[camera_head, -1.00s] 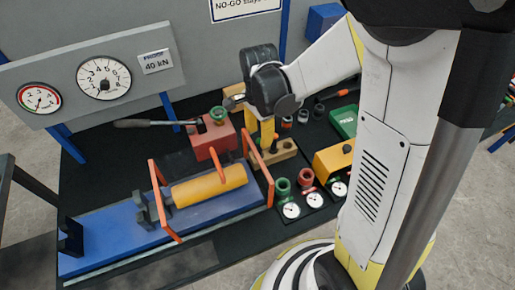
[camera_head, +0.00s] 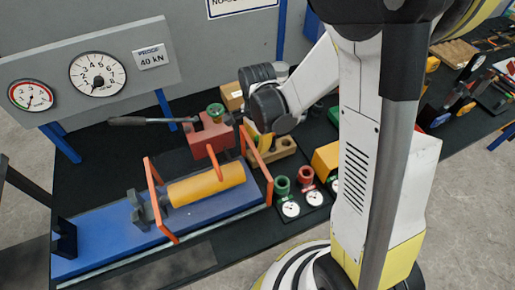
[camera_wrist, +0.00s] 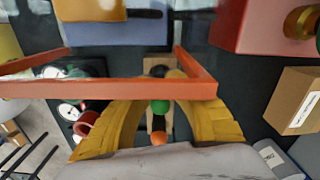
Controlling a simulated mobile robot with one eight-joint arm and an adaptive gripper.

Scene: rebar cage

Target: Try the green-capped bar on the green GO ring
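In the wrist view, the yellow fingers of my gripper (camera_wrist: 160,115) are spread apart. A round green cap (camera_wrist: 160,107) shows between them, over a pale wooden block, with an orange ball (camera_wrist: 158,138) nearer the camera. The bar below the green cap is hidden, and I see no finger clearly touching it. In the head view, the wooden block (camera_head: 283,148) lies under my gripper (camera_head: 262,143), whose tips are mostly hidden. A green ring (camera_head: 282,185) stands beside a red ring (camera_head: 306,175) at the bench front. No GO lettering is readable on it.
An orange guard hoop (camera_head: 256,163) stands close beside my gripper and crosses the wrist view. A yellow cylinder (camera_head: 207,184) lies on the blue bed (camera_head: 105,232). A red block (camera_head: 208,140) with a green-topped piece stands left of my gripper. Dial gauges (camera_head: 291,209) sit before the rings.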

